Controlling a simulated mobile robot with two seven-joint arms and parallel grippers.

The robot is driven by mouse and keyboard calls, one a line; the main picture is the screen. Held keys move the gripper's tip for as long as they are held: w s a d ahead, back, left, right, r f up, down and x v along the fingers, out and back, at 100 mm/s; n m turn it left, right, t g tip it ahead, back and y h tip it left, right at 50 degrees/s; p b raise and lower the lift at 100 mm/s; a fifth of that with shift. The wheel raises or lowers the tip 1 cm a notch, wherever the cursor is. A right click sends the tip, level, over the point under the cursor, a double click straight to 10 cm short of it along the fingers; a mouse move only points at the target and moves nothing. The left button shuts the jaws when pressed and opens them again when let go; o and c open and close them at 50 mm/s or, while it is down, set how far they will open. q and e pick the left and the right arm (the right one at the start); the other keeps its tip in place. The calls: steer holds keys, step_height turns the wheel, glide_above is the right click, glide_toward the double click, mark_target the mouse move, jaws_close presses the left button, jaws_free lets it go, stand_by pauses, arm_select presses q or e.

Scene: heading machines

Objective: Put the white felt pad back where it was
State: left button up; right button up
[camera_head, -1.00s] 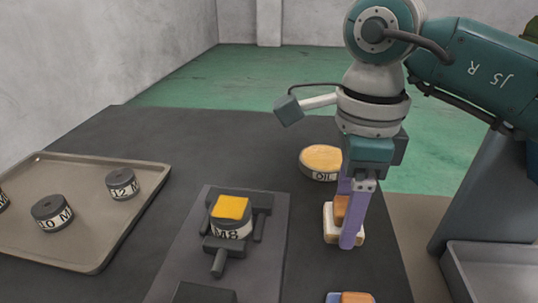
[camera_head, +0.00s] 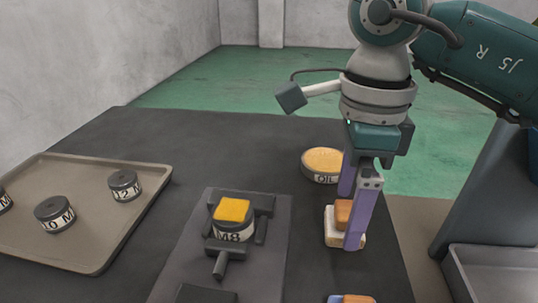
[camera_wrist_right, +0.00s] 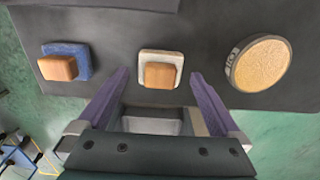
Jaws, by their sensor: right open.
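The white felt pad (camera_head: 331,239) with its wooden grip block (camera_head: 343,212) lies flat on the dark table, right of the central fixture. In the right wrist view the white pad (camera_wrist_right: 147,54) and its block (camera_wrist_right: 159,75) show between and ahead of the fingertips. My right gripper (camera_head: 348,222) is open, its purple fingers apart on either side of the block; it also shows in the wrist view (camera_wrist_right: 159,76). Gaps show between the block and both fingers there. My left gripper is not in view.
An oil dish (camera_head: 324,160) stands behind the pad. A blue pad (camera_wrist_right: 70,53) with a wooden block lies on the other side. The fixture holds an M8 die (camera_head: 232,231) with a yellow piece (camera_head: 231,210) on top. A tray (camera_head: 96,257) with dies lies left.

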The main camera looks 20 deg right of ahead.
mark_target(349, 209)
step_height(349, 209, up, 10)
steer(key=p, duration=0.1)
steer(key=shift+r, duration=0.25)
steer(key=shift+c, duration=0.2)
stand_by(1.9)
